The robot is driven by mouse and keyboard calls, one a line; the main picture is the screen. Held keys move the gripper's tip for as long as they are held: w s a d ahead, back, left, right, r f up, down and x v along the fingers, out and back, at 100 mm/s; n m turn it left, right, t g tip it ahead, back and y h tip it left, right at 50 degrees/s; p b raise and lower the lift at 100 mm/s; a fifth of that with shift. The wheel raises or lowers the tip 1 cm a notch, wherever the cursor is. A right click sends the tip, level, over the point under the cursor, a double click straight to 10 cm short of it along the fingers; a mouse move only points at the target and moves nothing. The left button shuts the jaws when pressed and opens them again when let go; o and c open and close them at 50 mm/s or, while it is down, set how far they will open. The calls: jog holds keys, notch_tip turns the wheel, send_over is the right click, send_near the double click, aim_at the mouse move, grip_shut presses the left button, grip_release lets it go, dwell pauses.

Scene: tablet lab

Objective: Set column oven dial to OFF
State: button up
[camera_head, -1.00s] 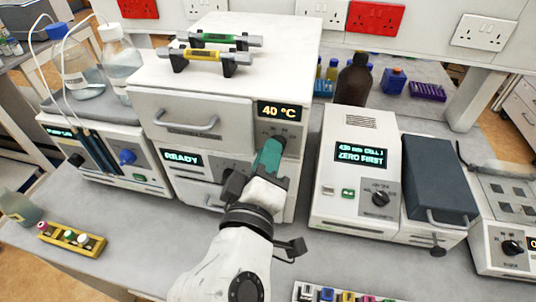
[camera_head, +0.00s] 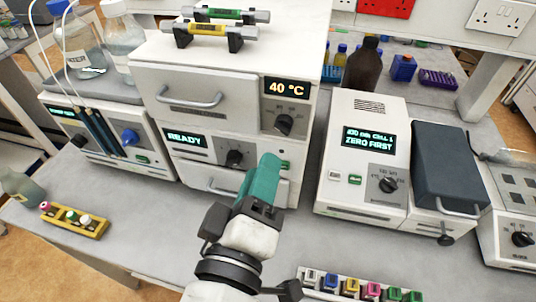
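The column oven (camera_head: 206,70) is the upper white unit of a stack, with a drawer handle and a lit "40 °C" display (camera_head: 288,89). Its black dial (camera_head: 284,124) sits below that display on a grey panel. The dial shows fully, but its small markings are too small to read. My gripper (camera_head: 268,162), with teal fingers, is below and in front of the dial, apart from it, before the lower unit's right side. Its fingers are seen from behind, so the gap between them does not show.
The lower unit shows "READY" (camera_head: 184,139) and has its own black knob (camera_head: 234,158). A white instrument (camera_head: 350,150) reading "ZERO FIRST" stands to the right. A vial rack (camera_head: 86,230) and a row of coloured caps (camera_head: 360,287) stand on the bench.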

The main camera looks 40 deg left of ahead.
jog(key=shift+v, duration=1.3)
